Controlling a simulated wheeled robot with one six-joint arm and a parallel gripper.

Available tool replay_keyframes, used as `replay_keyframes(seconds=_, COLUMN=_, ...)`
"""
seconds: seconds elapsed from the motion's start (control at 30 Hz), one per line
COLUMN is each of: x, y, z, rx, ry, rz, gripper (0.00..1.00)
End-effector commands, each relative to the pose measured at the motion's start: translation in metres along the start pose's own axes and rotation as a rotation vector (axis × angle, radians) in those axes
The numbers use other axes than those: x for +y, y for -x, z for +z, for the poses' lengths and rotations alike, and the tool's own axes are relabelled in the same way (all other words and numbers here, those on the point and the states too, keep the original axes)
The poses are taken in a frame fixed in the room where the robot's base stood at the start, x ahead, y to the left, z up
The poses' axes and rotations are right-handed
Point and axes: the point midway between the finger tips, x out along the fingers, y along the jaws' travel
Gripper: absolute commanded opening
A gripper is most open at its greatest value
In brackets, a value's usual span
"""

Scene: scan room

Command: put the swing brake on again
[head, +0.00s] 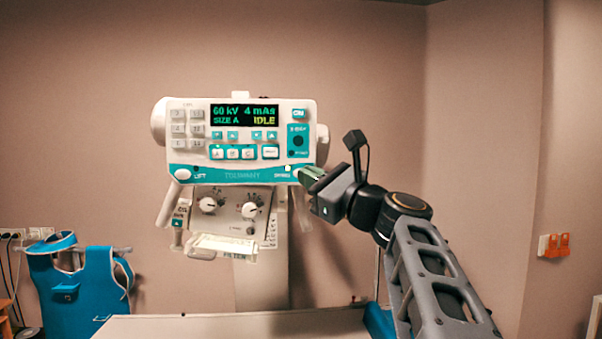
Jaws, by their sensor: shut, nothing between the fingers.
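The white tube head with its teal-trimmed control panel (240,135) faces me. The swing brake lever (304,212) is at the panel's lower right, under a label that seems to read SWING. It is pale and hangs down, slanting slightly. My gripper (304,175) comes in from the right with its fingers shut and empty. Its fingertips are at the lever's upper end and hide part of it. I cannot tell whether they touch it. A matching lever (168,203) marked LIFT hangs at the lower left. The display reads 60 kV, 4 mAs, SIZE A, IDLE.
Below the panel is a collimator box (231,215) with two dials and a pale tray in front. A light table top (230,327) spans the bottom. A blue apron (80,288) stands at left. Orange wall items (555,245) are at right.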

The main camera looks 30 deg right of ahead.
Motion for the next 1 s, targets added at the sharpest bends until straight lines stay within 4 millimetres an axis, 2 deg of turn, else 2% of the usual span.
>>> replay_keyframes(seconds=0.5, x=-0.031, y=-0.042, z=-0.03, rx=0.001, ry=-0.002, rz=0.001, gripper=0.0)
replay_keyframes(seconds=1.0, x=-0.037, y=-0.052, z=-0.037, rx=0.0, ry=0.001, rz=0.0, gripper=0.0)
